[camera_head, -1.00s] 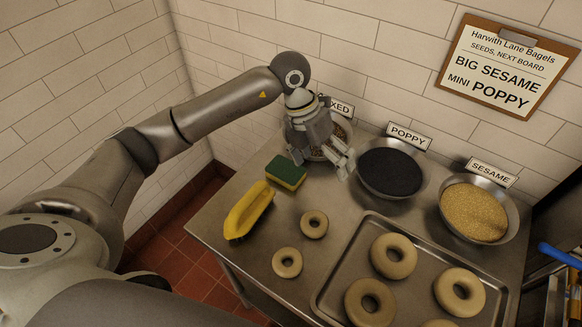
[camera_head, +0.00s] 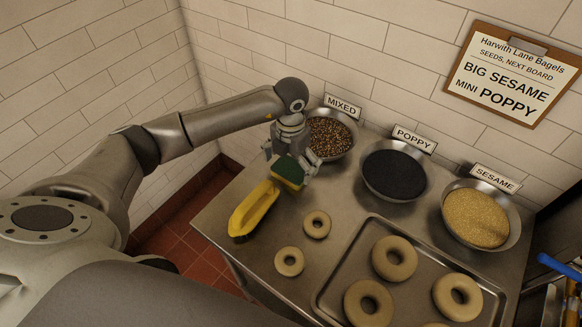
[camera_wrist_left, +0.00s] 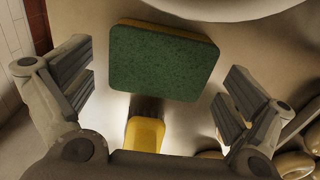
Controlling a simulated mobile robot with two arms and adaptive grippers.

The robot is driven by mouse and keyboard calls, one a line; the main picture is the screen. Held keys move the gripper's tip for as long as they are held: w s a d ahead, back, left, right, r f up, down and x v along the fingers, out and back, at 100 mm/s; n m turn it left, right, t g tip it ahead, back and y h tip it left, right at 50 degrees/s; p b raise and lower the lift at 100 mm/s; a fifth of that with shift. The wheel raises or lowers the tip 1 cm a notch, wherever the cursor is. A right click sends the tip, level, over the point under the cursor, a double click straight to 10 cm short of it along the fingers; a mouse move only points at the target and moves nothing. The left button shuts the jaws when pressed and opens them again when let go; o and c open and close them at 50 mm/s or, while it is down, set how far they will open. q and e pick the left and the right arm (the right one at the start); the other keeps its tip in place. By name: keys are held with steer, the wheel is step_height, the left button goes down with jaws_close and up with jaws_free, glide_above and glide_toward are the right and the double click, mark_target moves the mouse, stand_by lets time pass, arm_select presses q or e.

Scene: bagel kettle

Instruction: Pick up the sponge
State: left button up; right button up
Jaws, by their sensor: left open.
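The sponge (camera_head: 289,173) is a small block with a green top and a yellow underside. It lies on the steel table near the back left, just behind the yellow brush. My left gripper (camera_head: 288,165) is over the sponge with its fingers to either side of it in the head view. In the left wrist view the sponge (camera_wrist_left: 163,62) sits between and a little beyond the open fingers (camera_wrist_left: 160,88), with a gap on each side. The gripper is open and empty. My right gripper is not in view.
A yellow brush (camera_head: 252,211) lies close in front of the sponge. Bowls of mixed seeds (camera_head: 331,137), poppy (camera_head: 394,173) and sesame (camera_head: 475,218) stand along the wall. Two small bagels (camera_head: 317,224) and a tray (camera_head: 330,288) of larger bagels are to the right.

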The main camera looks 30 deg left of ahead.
arm_select(q)
steer(key=shift+f, duration=1)
steer(key=c, duration=0.5)
steer(key=shift+c, duration=0.2)
steer(key=shift+r, duration=0.2)
steer(key=shift+w+r+b, duration=0.1)
steer(key=shift+r+b, duration=0.15)
steer(key=shift+b, duration=0.05)
step_height(320, 180, up, 2)
steer(key=shift+r+b, duration=0.15)
steer(key=shift+b, duration=0.55)
steer(key=s+r, duration=0.1)
steer(key=s+d+r+b, duration=0.1)
steer(key=r, duration=0.1)
steer(key=s+d+r, duration=0.1)
steer(key=r, duration=0.1)
steer(key=shift+s+d, duration=0.25)
steer(key=shift+s, duration=0.1)
steer(key=s+d+r+b, duration=0.2)
steer(key=s+d+r, duration=0.3)
steer(key=s, duration=0.3)
